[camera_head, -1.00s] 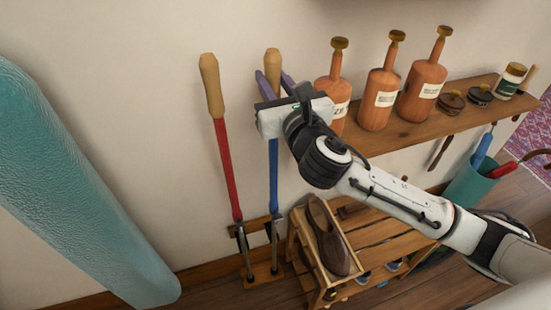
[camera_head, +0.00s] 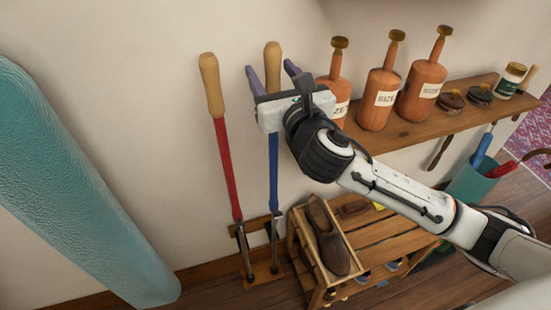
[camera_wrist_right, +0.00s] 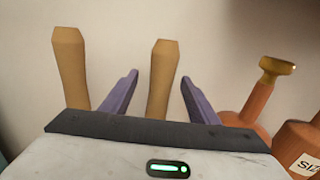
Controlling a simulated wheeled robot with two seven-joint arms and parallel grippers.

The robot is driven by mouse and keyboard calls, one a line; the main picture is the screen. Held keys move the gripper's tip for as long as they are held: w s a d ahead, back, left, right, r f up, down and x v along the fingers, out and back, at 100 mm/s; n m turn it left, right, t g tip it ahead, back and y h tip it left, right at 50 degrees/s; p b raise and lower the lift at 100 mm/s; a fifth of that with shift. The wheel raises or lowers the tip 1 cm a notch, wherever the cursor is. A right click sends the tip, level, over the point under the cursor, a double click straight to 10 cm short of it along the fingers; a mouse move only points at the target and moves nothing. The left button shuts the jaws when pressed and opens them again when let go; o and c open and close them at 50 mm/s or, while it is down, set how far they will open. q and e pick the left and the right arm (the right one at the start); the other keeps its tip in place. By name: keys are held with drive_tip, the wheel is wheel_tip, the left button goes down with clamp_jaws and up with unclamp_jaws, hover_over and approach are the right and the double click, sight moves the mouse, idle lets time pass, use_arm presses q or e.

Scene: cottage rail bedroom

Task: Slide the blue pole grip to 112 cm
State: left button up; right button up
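The blue pole (camera_head: 273,170) stands upright in a floor stand against the wall, with a tan wooden grip (camera_head: 272,62) at its top. The grip also shows in the right wrist view (camera_wrist_right: 161,75). My right gripper (camera_head: 269,75) is open, its purple fingers spread on either side of this grip with gaps and not closed on it. In the right wrist view (camera_wrist_right: 160,82) the grip stands between the two fingers. The gripper body hides the pole just below the grip. My left gripper is not in view.
A red pole (camera_head: 227,165) with a similar grip stands just left. Several orange bottles (camera_head: 380,92) stand on a wall shelf (camera_head: 400,130) at the right. A shoe rack (camera_head: 365,245) is below. A big teal padded object (camera_head: 70,180) fills the left.

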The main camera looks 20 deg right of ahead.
drive_tip(key=s, duration=1)
drive_tip(key=shift+d, duration=0.15)
idle(0.4)
drive_tip(key=s+a+f+m+g+y, duration=0.1)
drive_tip(key=s+f+m+g, duration=0.15)
drive_tip(key=f+m, duration=0.65)
drive_tip(key=s+a+f+m+g+y, duration=0.1)
drive_tip(key=s+a+f+m+g, duration=0.3)
drive_tip(key=f, duration=0.8)
drive_tip(key=s+d+f+m+g, duration=0.1)
drive_tip(key=s+d+f+m, duration=0.1)
drive_tip(key=s+f+m, duration=0.5)
drive_tip(key=s+d+f+m+g, duration=0.2)
drive_tip(key=s+f+m, duration=0.6)
drive_tip(key=f+m, duration=0.5)
drive_tip(key=shift+d+m, duration=0.8)
